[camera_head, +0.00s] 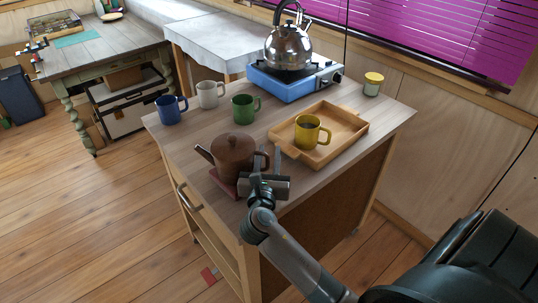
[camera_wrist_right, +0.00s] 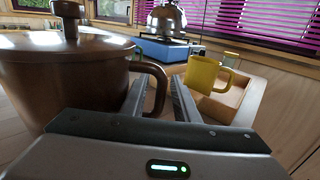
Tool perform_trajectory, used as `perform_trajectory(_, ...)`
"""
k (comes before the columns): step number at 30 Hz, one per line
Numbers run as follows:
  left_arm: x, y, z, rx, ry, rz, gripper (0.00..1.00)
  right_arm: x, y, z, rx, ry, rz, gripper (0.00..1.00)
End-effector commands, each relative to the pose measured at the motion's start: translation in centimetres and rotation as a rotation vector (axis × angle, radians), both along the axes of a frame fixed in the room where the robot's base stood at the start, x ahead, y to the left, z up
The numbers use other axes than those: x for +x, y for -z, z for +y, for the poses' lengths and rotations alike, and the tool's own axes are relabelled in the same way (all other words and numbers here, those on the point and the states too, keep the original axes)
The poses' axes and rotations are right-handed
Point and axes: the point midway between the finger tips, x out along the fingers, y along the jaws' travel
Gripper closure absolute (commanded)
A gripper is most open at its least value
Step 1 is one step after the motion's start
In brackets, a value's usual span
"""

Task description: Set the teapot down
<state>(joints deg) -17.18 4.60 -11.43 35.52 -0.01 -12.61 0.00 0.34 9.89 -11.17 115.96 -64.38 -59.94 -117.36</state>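The brown teapot (camera_head: 233,153) stands upright near the front left corner of the wooden-topped cart (camera_head: 190,143), on a dark red mat (camera_head: 221,183). Its spout points left and its lid is on. Its handle faces my right gripper (camera_head: 267,158). In the right wrist view the teapot (camera_wrist_right: 65,80) fills the left side. My right gripper (camera_wrist_right: 160,92) is open there, with the handle (camera_wrist_right: 158,90) showing between the two fingers and a gap to the right finger. I cannot tell whether the left finger touches the handle. My left gripper is out of view.
A wooden tray (camera_head: 352,121) with a yellow mug (camera_head: 307,131) is right of the teapot. Blue (camera_head: 169,110), white (camera_head: 208,95) and green (camera_head: 243,108) mugs stand behind it. A kettle (camera_head: 288,47) sits on a blue stove (camera_head: 290,87); a yellow-lidded jar (camera_head: 372,85) is at the right.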

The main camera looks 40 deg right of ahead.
Motion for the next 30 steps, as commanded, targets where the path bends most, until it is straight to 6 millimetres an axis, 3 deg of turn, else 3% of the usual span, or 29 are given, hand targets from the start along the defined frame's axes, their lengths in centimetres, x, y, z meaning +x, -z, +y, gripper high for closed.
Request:
perform_trajectory(8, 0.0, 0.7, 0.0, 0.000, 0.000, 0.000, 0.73, -2.0, 0.2, 1.8, 0.003, -0.002, -0.001, 0.72)
perform_trajectory(21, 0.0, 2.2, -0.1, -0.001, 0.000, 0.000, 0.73, -7.6, 0.2, 6.7, 0.003, -0.001, 0.000, 0.72)
perform_trajectory(30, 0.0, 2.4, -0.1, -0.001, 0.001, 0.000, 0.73, -9.0, 0.0, 7.9, 0.001, 0.000, -0.001, 0.72)
